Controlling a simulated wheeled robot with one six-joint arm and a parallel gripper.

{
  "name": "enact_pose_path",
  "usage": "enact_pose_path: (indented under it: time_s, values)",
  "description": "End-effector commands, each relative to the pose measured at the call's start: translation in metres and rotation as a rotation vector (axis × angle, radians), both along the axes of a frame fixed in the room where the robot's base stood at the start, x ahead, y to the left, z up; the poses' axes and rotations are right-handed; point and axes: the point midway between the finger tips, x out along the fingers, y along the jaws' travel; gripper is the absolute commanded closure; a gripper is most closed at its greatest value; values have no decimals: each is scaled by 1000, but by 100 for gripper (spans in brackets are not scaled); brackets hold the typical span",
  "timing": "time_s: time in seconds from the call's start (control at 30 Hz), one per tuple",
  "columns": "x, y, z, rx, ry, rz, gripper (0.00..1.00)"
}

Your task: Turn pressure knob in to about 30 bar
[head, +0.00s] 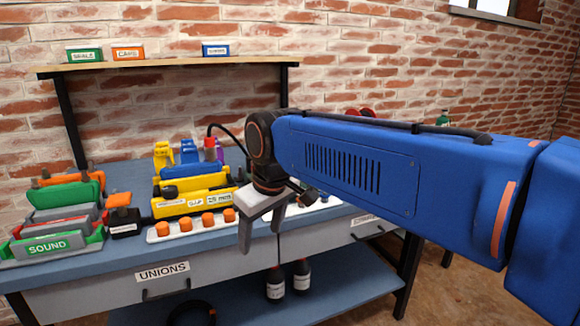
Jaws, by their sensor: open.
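My gripper (262,238) hangs in front of the workbench (110,272), at the middle of the picture. Its two grey fingers point down, apart, with nothing seen between them. I cannot clearly make out the pressure knob or any gauge reading. A small dark rounded part shows just right of my gripper; I cannot tell whether it belongs to my wrist or to the bench. My blue arm comes in from the right and hides much of the bench's right side. The yellow case (193,205) with labels stands left of my gripper, apart from it.
A white strip with orange caps (185,226) lies along the bench front. Green, grey and red trays (50,244) stand at the left. A wooden shelf (165,66) holds small boxes. Dark bottles (276,284) stand on the lower shelf. Open floor shows at right.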

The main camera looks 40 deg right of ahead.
Motion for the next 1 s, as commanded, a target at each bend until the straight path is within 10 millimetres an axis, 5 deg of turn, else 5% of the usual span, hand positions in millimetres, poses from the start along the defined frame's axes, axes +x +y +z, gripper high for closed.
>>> enact_pose_path:
  time_s: [0.2,0.5,0.8,1.0]
  values:
    - [51,-41,66,-35,81,69,37]
    - [108,-110,140,-52,187,179,37]
    - [149,-191,192,-36,279,292,37]
    - [160,-224,208,-21,312,343,37]
